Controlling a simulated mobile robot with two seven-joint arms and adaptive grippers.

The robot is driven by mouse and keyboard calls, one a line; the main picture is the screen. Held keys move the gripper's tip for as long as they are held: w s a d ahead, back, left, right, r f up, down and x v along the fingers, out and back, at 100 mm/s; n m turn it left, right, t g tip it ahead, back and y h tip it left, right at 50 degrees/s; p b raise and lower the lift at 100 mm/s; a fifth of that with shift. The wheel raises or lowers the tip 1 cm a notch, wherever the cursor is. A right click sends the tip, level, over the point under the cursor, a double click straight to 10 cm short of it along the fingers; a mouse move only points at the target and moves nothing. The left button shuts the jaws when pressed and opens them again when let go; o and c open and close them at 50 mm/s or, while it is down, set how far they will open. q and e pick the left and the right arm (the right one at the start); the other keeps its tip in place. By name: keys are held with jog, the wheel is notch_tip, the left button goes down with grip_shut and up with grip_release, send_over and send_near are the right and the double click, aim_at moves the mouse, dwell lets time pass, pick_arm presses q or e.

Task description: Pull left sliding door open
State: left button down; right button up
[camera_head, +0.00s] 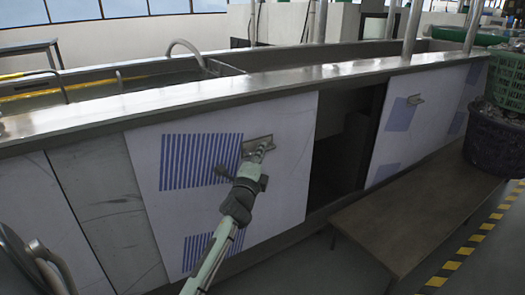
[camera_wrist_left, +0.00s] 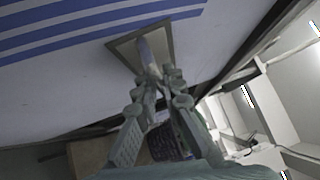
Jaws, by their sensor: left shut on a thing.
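The left sliding door (camera_head: 180,205) is a white panel with blue striped patches under the steel tank rim. Its metal handle plate (camera_head: 258,144) sits near its upper right. My left gripper (camera_head: 260,152) reaches up from below and is shut at the handle. In the left wrist view the gripper's fingertips (camera_wrist_left: 150,68) are closed together at the recessed, framed handle (camera_wrist_left: 140,45). The fingers hide part of the handle. A dark opening (camera_head: 345,140) shows to the right of the door. My right gripper is not in view.
A second white door (camera_head: 400,135) with a small handle stands right of the opening. A low wooden bench (camera_head: 410,215) stands before it, with green and dark baskets (camera_head: 492,145) at the far right. The steel rim (camera_head: 220,92) runs above the doors.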

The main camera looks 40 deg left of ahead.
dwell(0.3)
pick_arm(q)
jog(key=c, duration=1.9)
grip_release()
jog(key=shift+s, duration=0.1)
jog(key=v, duration=1.2)
jog(key=shift+f, duration=0.1)
